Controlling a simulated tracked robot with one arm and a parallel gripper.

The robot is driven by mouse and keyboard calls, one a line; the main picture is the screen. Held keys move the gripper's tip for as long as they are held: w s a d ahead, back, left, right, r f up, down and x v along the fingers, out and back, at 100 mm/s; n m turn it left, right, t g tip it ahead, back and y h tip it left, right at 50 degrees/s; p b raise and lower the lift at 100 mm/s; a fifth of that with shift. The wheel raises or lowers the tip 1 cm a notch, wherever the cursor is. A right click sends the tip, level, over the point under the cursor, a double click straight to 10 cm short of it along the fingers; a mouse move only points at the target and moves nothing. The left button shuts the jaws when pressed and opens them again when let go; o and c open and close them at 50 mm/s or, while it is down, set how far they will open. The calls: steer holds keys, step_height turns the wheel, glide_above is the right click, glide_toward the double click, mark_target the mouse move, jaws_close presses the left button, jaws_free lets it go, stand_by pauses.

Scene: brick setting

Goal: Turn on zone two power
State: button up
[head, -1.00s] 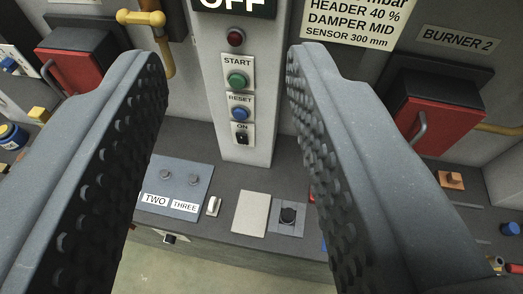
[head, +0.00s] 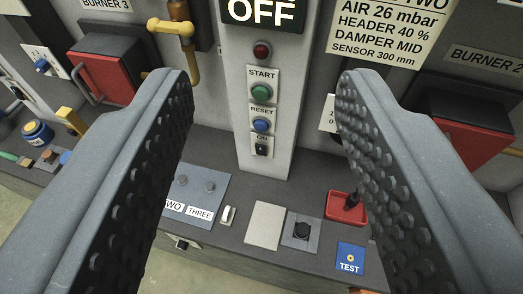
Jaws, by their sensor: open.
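My gripper (head: 265,80) is open and empty, its two dark studded fingers either side of the grey column (head: 262,160). On the column, a lit OFF sign (head: 262,12) is above a red lamp (head: 262,50), a green START button (head: 262,91), a blue RESET button (head: 261,125) and a small black switch (head: 261,149) marked ON. On the ledge below, a blue-grey plate (head: 200,188) carries two small dark knobs, with labels reading TWO, partly hidden by the left finger, and THREE (head: 200,214). A small white toggle (head: 228,215) is beside it. No fingertip visibly touches a control.
A blank beige plate (head: 265,226), a black knob (head: 302,231), a red tray with a dark lever (head: 346,206) and a blue TEST plate (head: 350,258) line the ledge rightward. Red burner boxes (head: 101,78) and yellow pipes (head: 178,28) flank the column. The right finger hides part of the wall.

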steer(key=shift+y, duration=0.3)
steer(key=w+a+f, duration=0.1)
steer(key=w+f, duration=0.1)
steer(key=shift+w+a+f+b, duration=0.3)
steer(key=shift+w+a, duration=0.05)
jaws_close()
steer(key=w+a+f+m+b, duration=0.1)
steer(key=w+a+f, duration=0.2)
steer(key=w+f, duration=0.35)
steer(key=w+a+f+t+b, duration=0.1)
steer(key=w+a+f+b, duration=0.15)
steer(key=f, duration=0.65)
steer(key=w+a+f+m, duration=0.1)
steer(key=w+a+f, duration=0.2)
steer(key=w+f, duration=0.35)
steer(key=s+d+f+t+h+b, duration=0.1)
steer(key=d+f+h+b, duration=0.1)
steer(key=f, duration=1)
steer(key=s+d+f+m+t+h+b, duration=0.1)
steer(key=d+f+h+b, duration=0.1)
steer(key=f, duration=1)
steer(key=shift+s+d+f+t+h+b, duration=0.2)
steer(key=shift+f+t+h+b, duration=0.25)
steer(key=shift+h, duration=0.45)
steer(key=shift+r, duration=0.1)
